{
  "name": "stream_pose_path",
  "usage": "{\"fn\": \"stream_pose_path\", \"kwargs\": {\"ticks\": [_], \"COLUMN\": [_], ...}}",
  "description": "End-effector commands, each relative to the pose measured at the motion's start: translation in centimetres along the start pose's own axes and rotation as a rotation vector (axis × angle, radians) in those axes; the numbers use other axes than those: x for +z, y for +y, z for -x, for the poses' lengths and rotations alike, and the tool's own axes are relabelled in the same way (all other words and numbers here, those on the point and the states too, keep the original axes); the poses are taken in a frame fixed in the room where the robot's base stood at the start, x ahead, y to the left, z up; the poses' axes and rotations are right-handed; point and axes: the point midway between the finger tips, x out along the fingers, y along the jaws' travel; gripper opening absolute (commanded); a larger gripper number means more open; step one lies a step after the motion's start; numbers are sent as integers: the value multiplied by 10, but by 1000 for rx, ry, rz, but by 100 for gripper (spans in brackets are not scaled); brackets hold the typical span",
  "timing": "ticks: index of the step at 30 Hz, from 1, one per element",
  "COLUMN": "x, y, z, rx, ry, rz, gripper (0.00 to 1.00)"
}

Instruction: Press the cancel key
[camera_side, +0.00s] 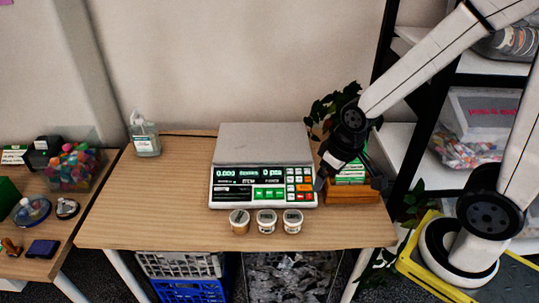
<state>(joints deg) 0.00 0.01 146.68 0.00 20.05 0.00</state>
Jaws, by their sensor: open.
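A counting scale (263,143) with a flat grey pan stands on the wooden table. Its front panel (262,186) has lit displays, a group of green keys and, at the right, a keypad (300,184) with white, orange and red keys. The key labels are too small to read, so I cannot tell which is the cancel key. My gripper (347,184) is open at the right of the scale, its fingers pointing down. One dark finger is close to the panel's right edge; I cannot tell whether it touches. The other is in front of a wooden box with green-and-white items.
Several small lidded jars (266,222) stand in front of the scale. A wooden box (352,193) and a plant (330,108) are at its right. A clear bottle (144,134) stands at the back left. The table's left part (150,200) is bare. Shelves rise at the right.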

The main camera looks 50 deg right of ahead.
Motion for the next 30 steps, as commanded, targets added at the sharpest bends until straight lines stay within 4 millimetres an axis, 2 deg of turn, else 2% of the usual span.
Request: {"fn": "stream_pose_path", "kwargs": {"ticks": [1, 2, 9, 11, 30], "x": [0, 0, 0, 0, 0], "y": [0, 0, 0, 0, 0], "z": [0, 0, 0, 0, 0], "rx": [0, 0, 0, 0, 0], "ry": [0, 0, 0, 0, 0], "rz": [0, 0, 0, 0, 0], "gripper": [100, 94, 17, 0, 0]}}
